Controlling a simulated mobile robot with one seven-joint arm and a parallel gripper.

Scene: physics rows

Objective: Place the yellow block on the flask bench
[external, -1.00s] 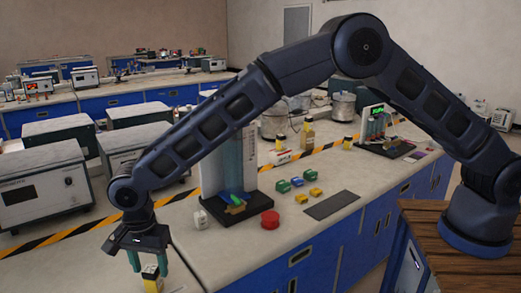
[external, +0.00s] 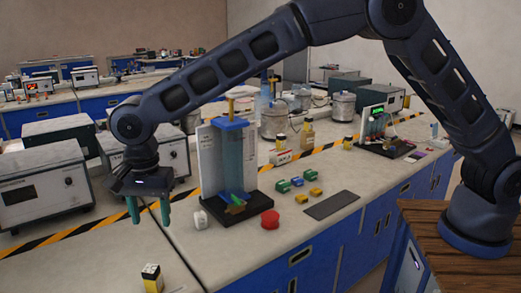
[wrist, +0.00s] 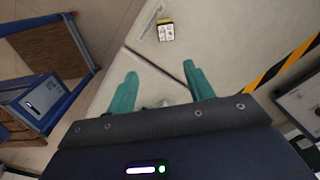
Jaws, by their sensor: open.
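My gripper (external: 149,218) is open and empty, pointing down above the near bench top; its two green fingers also show in the wrist view (wrist: 159,73). A small yellow block (external: 152,281) with a dark and white patterned upper part stands on the bench below the gripper, clear of the fingers. It also shows in the wrist view (wrist: 165,30), beyond the fingertips. I cannot tell which bench is the flask bench.
The tall apparatus with a black base (external: 237,208) stands right of my gripper. Grey instrument boxes (external: 45,190) stand behind striped tape.

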